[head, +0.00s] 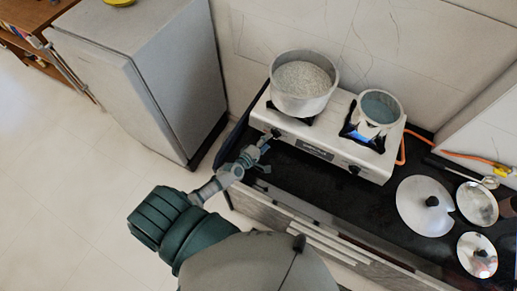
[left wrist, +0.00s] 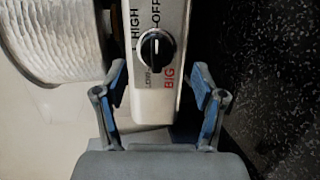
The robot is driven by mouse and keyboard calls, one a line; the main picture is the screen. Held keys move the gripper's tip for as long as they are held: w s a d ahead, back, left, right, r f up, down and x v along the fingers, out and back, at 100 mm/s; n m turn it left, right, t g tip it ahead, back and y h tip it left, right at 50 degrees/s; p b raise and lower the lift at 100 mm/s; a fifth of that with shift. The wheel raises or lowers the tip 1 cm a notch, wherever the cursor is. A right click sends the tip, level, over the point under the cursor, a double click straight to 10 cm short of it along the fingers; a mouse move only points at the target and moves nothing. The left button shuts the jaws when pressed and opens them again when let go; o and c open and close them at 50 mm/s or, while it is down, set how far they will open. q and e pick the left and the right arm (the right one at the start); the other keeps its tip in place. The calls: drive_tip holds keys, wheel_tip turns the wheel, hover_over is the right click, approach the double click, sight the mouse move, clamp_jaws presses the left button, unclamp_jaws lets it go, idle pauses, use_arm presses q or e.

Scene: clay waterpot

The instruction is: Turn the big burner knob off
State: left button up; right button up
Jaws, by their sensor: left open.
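The big burner knob (left wrist: 156,47) is black with a white line, on the white stove front beside the words HIGH, OFF, LOW and a red BIG. In the head view the knob (head: 275,132) sits at the left end of the stove (head: 315,142), just beyond my left gripper (head: 262,148). In the left wrist view my left gripper (left wrist: 160,88) is open and empty. Its blue-padded fingers are spread to either side, short of the knob and not touching it. The white line on the knob looks upright in that view. My right gripper is not in view.
A big pot (head: 302,90) with pale contents stands on the left burner. A small pot (head: 380,108) stands on the right burner, with blue glow beneath. A second knob (head: 354,169) is farther right. Lids (head: 424,208) lie on the dark counter. A fridge (head: 150,75) stands left.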

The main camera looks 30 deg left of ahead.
use_arm(q)
drive_tip(key=v, duration=0.8)
